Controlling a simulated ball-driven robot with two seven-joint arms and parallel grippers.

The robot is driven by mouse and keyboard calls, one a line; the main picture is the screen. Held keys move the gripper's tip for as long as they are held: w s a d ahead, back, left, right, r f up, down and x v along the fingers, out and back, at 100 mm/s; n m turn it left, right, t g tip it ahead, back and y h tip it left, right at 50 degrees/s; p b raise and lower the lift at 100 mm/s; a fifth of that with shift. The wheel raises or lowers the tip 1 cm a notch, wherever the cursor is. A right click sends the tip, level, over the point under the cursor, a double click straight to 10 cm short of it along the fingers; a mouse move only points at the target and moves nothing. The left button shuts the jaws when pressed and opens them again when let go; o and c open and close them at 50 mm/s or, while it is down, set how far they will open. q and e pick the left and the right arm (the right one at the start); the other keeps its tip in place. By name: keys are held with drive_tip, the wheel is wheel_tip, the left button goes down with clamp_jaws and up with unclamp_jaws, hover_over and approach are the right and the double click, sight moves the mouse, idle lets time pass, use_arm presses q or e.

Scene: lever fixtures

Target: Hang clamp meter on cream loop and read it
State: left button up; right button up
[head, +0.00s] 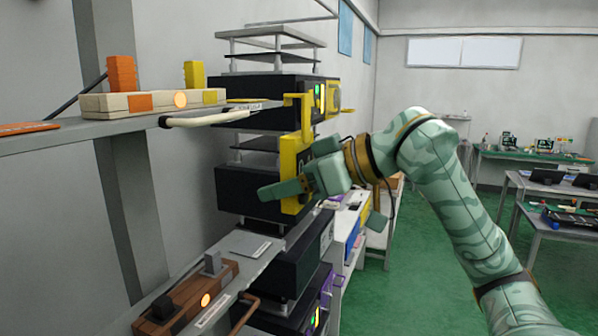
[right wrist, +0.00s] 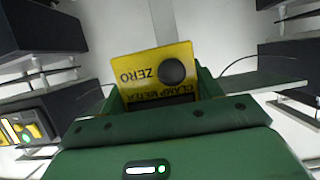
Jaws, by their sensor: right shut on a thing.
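The yellow clamp meter (head: 291,150) is upright in the head view, its hooked jaw pointing up. My right gripper (head: 296,176) is shut on its lower body. In the right wrist view the clamp meter (right wrist: 150,72) stands between the green fingers, showing a dark round knob and upside-down "ZERO" and "CLAMP METER" lettering. The cream loop (head: 205,119) sticks out from the front of the upper shelf, left of the meter. The jaw's tip is close to the loop's right end; I cannot tell whether they touch. The meter's reading is not visible. My left gripper is not in view.
A cream box (head: 150,103) with orange and yellow posts and a lit orange lamp sits on the upper shelf (head: 60,137). A brown fixture (head: 187,300) with a lit lamp is on the lower shelf. Black rack units (head: 262,102) stand behind the meter. Green floor is open at right.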

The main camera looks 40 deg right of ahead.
drive_tip(key=r+p+x, duration=0.1)
drive_tip(key=r+x, duration=0.1)
drive_tip(key=x, duration=0.9)
drive_tip(key=shift+w+a, duration=0.35)
drive_tip(key=shift+w, duration=0.25)
drive_tip(key=shift+r, duration=0.1)
drive_tip(key=o, duration=1.2)
